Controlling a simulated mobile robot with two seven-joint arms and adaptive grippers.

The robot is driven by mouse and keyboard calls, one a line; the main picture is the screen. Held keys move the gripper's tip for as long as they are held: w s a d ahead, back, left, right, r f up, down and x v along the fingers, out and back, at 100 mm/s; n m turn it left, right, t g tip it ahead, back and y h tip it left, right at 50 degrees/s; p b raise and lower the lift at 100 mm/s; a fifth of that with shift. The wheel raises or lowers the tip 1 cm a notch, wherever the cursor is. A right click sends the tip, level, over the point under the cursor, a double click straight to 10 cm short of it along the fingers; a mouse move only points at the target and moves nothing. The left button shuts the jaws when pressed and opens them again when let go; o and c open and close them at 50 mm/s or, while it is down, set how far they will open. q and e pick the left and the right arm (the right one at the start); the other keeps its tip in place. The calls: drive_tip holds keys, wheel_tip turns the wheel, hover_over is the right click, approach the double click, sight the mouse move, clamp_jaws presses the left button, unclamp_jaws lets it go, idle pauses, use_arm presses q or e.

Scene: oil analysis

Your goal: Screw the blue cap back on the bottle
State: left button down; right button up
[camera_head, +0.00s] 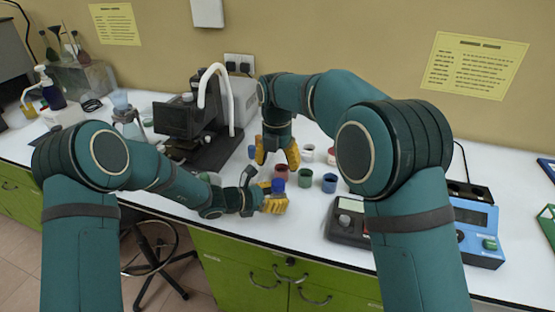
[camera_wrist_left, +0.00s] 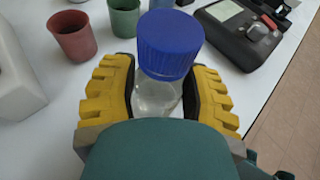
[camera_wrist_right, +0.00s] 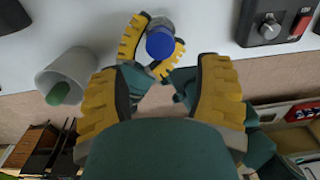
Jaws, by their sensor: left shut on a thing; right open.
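The bottle is clear and stands upright in my left gripper, as the left wrist view shows its glass (camera_wrist_left: 157,97). The blue cap (camera_wrist_left: 170,44) sits on the bottle's top; I cannot tell how tightly. In the head view, my left gripper (camera_head: 274,202) is shut around the bottle near the counter's front edge, with the blue cap (camera_head: 278,185) showing above it. My right gripper (camera_head: 277,154) is open and empty, farther back and above the counter. In the right wrist view, the blue cap (camera_wrist_right: 160,43) lies beyond my right fingertips, apart from them.
Red (camera_head: 281,171), green (camera_head: 305,177) and blue (camera_head: 329,182) cups stand just behind and right of the bottle. A grey meter (camera_head: 350,222) and a blue device (camera_head: 478,235) are at right. A black microscope-like instrument (camera_head: 190,125) stands at left.

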sight(278, 182)
wheel_tip(278, 182, down, 7)
drive_tip(key=shift+f, duration=0.2)
drive_tip(key=shift+s, duration=0.1)
clamp_jaws()
idle(0.3)
drive_tip(key=m, duration=0.3)
idle(0.4)
drive_tip(key=shift+c, duration=0.3)
unclamp_jaws()
